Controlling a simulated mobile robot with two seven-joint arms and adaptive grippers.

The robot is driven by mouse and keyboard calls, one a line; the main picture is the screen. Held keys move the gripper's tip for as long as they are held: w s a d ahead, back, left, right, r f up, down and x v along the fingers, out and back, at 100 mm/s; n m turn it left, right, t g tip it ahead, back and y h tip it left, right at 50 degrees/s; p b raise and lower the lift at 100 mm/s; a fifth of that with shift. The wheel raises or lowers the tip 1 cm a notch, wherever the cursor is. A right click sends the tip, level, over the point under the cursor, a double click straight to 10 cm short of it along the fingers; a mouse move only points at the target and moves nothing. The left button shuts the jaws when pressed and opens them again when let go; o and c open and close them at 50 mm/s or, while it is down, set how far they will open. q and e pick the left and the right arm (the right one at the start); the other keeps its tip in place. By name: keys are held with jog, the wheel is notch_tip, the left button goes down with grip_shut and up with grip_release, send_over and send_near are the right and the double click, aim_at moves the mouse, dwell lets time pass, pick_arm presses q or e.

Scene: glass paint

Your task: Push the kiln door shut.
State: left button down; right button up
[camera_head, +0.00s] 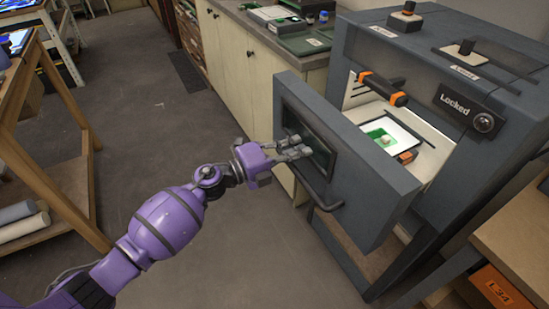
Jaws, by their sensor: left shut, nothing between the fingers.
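The kiln (476,170) is a dark grey-blue box at the right. Its thick kiln door (372,190) stands open, swung out to the left, with a small dark window and a bar handle (318,190) on its outer face. My left gripper (305,147) is shut and empty, in front of the door's outer face by the window. I cannot tell whether its fingertips touch the door. Inside the kiln, a white shelf (407,132) bears a green piece (378,136) with a small pale thing on it. My right gripper is out of view.
A panel (463,103) on the kiln reads "Locked". Cream cabinets (238,70) with a dark counter run behind the door. Wooden shelving with rolls (22,222) stands at the left. A wooden unit (520,245) stands at the lower right. The grey floor (150,120) between is clear.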

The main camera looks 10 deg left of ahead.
pick_arm(q)
jog(key=b+x, duration=0.2)
jog(key=x, duration=1.6)
jog(key=shift+f+b, duration=0.15)
jog(key=shift+b, duration=0.25)
jog(key=shift+w+d, duration=0.25)
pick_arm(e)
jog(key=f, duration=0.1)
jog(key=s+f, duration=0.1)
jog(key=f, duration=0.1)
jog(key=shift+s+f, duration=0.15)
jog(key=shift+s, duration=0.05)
pick_arm(q)
jog(key=shift+r, duration=0.2)
